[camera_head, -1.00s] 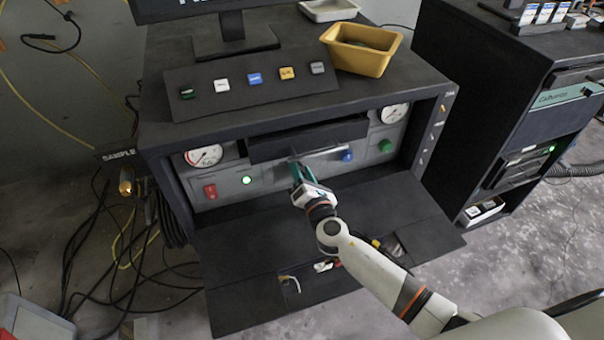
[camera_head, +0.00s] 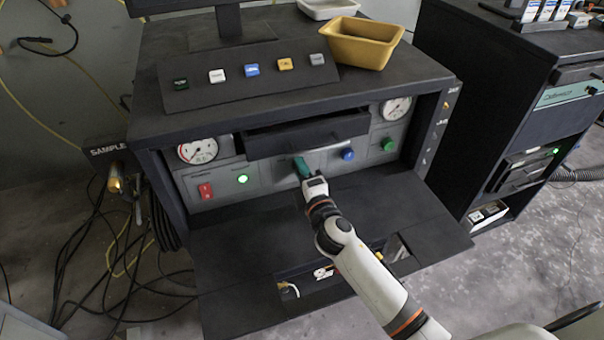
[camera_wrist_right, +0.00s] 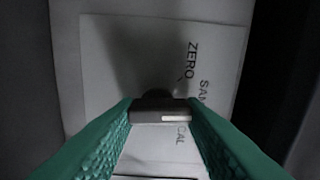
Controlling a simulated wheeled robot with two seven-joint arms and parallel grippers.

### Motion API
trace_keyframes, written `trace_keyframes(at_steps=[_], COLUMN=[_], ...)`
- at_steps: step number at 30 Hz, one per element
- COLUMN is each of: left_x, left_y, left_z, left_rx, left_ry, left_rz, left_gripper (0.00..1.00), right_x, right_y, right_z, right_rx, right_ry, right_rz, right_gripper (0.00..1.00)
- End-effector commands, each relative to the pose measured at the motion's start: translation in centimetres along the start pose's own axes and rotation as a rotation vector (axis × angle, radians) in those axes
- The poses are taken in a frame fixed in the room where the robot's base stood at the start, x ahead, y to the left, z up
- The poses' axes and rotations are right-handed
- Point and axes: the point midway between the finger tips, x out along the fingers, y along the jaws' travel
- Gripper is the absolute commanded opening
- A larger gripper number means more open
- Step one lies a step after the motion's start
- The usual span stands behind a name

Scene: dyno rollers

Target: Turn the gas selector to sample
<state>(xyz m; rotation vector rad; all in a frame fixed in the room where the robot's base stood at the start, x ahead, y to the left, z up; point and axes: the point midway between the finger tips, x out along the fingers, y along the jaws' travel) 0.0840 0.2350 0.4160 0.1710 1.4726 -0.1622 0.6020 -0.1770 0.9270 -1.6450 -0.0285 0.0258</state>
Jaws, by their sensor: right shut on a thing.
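The gas selector is a dark knob (camera_wrist_right: 160,108) on a pale plate (camera_wrist_right: 110,75) in the right wrist view. Printed words ZERO, a partly hidden SAM..., and CAL stand to its right. The knob has a light mark on its front, toward the right side. My right gripper (camera_wrist_right: 160,118) has its green fingers shut on the knob, one on each side. In the head view my right gripper (camera_head: 301,166) reaches the panel left of the blue knob and covers the selector. My left gripper is not in view.
The grey panel also holds a red switch (camera_head: 205,191), a lit green lamp (camera_head: 242,179), a blue knob (camera_head: 348,154), a green knob (camera_head: 389,144) and two gauges. An open drawer (camera_head: 310,134) juts out just above my gripper. The fold-down shelf (camera_head: 250,225) lies below.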

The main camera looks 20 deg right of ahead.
Motion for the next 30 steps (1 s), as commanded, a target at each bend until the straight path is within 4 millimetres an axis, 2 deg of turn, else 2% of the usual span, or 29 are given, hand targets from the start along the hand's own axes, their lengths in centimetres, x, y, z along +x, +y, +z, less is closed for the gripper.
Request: trace_keyframes(at_steps=[7, 21, 22, 24, 25, 30], left_x=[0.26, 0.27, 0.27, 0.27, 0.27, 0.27], left_y=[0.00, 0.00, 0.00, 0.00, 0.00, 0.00], left_z=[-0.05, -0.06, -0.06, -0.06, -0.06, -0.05], left_rx=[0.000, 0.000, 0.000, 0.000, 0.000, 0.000], left_ry=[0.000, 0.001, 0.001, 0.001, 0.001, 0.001], left_rz=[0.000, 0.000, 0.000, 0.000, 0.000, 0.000], left_gripper=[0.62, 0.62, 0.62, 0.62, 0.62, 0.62], right_x=[-0.01, -0.01, -0.01, 0.00, 0.00, 0.00], right_y=[0.10, 0.10, 0.10, 0.10, 0.09, 0.08], right_z=[-0.07, -0.07, -0.07, -0.06, -0.06, -0.04], right_rx=[0.064, 0.075, 0.075, 0.074, 0.074, 0.074], right_ry=[0.001, 0.001, 0.001, 0.001, 0.001, 0.001], right_rz=[0.001, 0.002, 0.002, 0.002, 0.002, 0.001], right_gripper=[0.14, 0.14, 0.41, 0.53, 0.57, 0.58])
